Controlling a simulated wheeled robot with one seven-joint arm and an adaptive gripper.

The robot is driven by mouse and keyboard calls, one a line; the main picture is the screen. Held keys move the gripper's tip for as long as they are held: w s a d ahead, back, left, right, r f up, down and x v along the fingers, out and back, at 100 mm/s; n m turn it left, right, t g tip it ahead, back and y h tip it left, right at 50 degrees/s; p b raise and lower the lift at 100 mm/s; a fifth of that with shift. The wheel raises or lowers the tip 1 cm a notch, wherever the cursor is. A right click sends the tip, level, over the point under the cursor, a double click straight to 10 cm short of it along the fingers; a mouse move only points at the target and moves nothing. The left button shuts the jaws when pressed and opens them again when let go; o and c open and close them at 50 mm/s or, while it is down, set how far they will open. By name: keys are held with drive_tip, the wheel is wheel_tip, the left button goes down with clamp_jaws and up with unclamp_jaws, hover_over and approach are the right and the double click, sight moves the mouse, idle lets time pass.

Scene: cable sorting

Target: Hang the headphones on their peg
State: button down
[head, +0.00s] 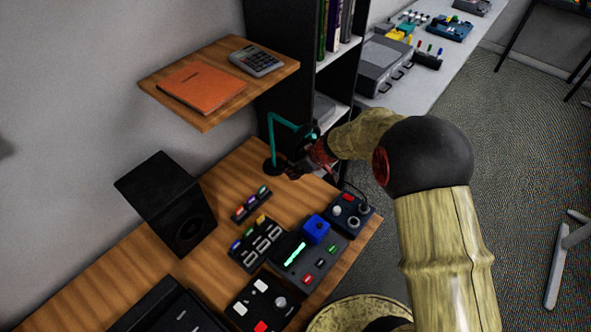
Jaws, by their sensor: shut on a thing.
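A teal stand (271,139) with a round black base is on the wooden desk, and its top bar runs right toward my gripper. My gripper (297,170) is just right of the stand, low over the desk. It is shut on a dark thing that looks like the headphones (312,131), mostly hidden by the gripper and my wrist. A dark part of it shows near the end of the teal bar. I cannot tell whether it touches the bar or hangs on it.
A wooden shelf (188,112) with an orange folder and calculator overhangs the desk's left back. A black speaker (165,207) stands left. Several control boxes (300,262) crowd the desk's front right. A bookcase (280,62) is behind the stand.

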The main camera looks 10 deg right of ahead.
drive_tip(key=c, duration=1.5)
unclamp_jaws()
drive_tip(key=v, duration=1.2)
